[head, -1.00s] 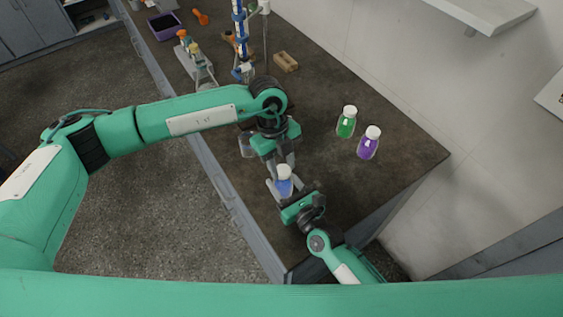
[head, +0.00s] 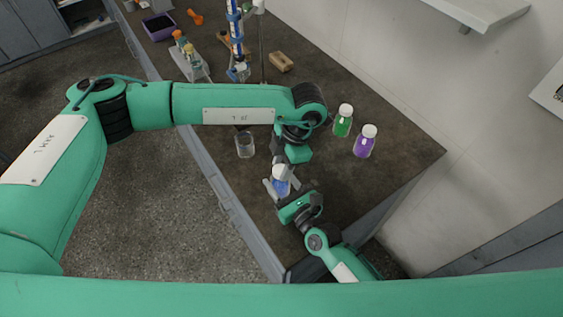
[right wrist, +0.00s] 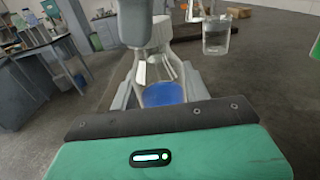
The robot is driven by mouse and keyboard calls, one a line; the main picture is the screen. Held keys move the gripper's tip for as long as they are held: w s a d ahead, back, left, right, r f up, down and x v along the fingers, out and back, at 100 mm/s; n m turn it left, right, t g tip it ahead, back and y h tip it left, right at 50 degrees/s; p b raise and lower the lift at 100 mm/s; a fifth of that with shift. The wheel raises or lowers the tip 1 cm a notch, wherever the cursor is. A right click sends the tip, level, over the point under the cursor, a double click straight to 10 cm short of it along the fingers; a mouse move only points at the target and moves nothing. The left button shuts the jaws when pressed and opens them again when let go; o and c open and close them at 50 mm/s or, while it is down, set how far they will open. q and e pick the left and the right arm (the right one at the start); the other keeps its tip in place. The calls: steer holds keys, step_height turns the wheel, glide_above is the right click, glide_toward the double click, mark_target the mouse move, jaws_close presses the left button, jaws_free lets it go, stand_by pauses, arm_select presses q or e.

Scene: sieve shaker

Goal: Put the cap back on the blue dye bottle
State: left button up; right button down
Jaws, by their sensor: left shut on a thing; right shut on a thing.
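The blue dye bottle (head: 281,187) is a clear bottle with blue liquid low inside, near the front end of the bench. My right gripper (head: 282,189) is shut on it, one finger on each side; the right wrist view also shows the bottle (right wrist: 163,93) between the fingers. The white cap (head: 278,171) is at the top of the bottle. My left gripper (head: 287,167) is above the bottle and shut on the cap. In the right wrist view a grey left finger (right wrist: 135,22) partly hides the cap (right wrist: 162,30); I cannot tell how tightly it sits.
A green bottle (head: 343,121) and a purple bottle (head: 365,142), both white-capped, stand to the right. An empty glass beaker (head: 245,146) stands left of my left gripper.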

arm_select(q)
steer(key=m+t, duration=0.1)
steer(key=m, duration=0.3)
steer(key=m+t, duration=0.1)
steer(key=m, duration=0.3)
steer(key=shift+s, duration=0.15)
steer(key=m+t, duration=0.1)
steer(key=m, duration=0.3)
steer(key=shift+a+h, duration=0.1)
steer(key=shift+h, duration=0.2)
steer(key=m+t, duration=0.1)
steer(key=m, duration=0.2)
steer(key=shift+s+a+m+h, duration=0.1)
steer(key=shift+m+h, duration=0.2)
steer(key=shift+h, duration=0.1)
steer(key=m+h, duration=0.1)
steer(key=m, duration=0.6)
steer(key=shift+a+h, duration=0.2)
steer(key=shift+h, duration=0.2)
steer(key=m+h, duration=0.1)
steer(key=m, duration=0.3)
steer(key=shift+a+m, duration=0.1)
steer(key=shift+m, duration=0.2)
steer(key=m+h, duration=0.1)
steer(key=m, duration=0.2)
steer(key=shift+m, duration=0.4)
steer(key=o, duration=1)
steer(key=shift+f, duration=0.1)
